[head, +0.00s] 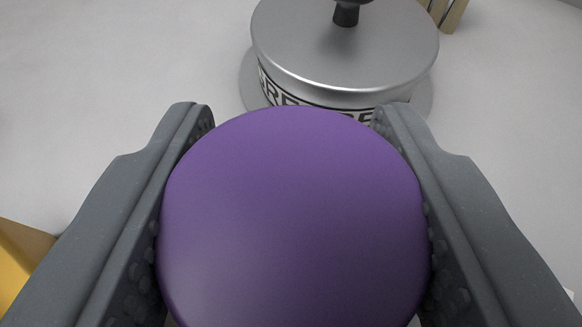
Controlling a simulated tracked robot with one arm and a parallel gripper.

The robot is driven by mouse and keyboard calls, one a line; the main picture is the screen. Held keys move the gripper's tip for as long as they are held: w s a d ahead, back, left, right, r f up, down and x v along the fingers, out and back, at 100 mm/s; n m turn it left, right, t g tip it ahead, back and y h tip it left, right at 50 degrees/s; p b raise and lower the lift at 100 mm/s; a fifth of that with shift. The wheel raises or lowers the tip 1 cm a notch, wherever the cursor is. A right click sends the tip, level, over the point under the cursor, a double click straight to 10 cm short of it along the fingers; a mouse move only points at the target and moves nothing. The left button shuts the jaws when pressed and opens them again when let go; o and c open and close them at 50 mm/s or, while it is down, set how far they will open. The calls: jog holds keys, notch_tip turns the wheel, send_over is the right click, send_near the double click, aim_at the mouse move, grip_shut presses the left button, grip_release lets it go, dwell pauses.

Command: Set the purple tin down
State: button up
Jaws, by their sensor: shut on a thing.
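The purple tin (295,215) fills the lower middle of the head view, seen from its rounded purple top. My gripper (292,112) is shut on it, with one dark grey finger pressed along its left side and the other along its right side. The tin's lower part is hidden, so I cannot tell whether it touches the surface beneath.
A round metal object (345,45) with a black knob and dark lettering stands just beyond the tin. Wooden slats (446,12) show at the top right, and a yellow object (18,262) at the lower left. The pale surface (110,75) is clear at upper left.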

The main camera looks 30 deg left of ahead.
jog(key=shift+f, duration=0.1)
jog(key=o, duration=1)
jog(key=shift+o, duration=0.2)
jog(key=shift+s+d+r, duration=0.25)
jog(key=shift+s+r, duration=0.05)
jog(key=shift+s, duration=0.05)
jog(key=p+v, duration=0.1)
jog(key=v, duration=1)
jog(key=shift+r, duration=0.1)
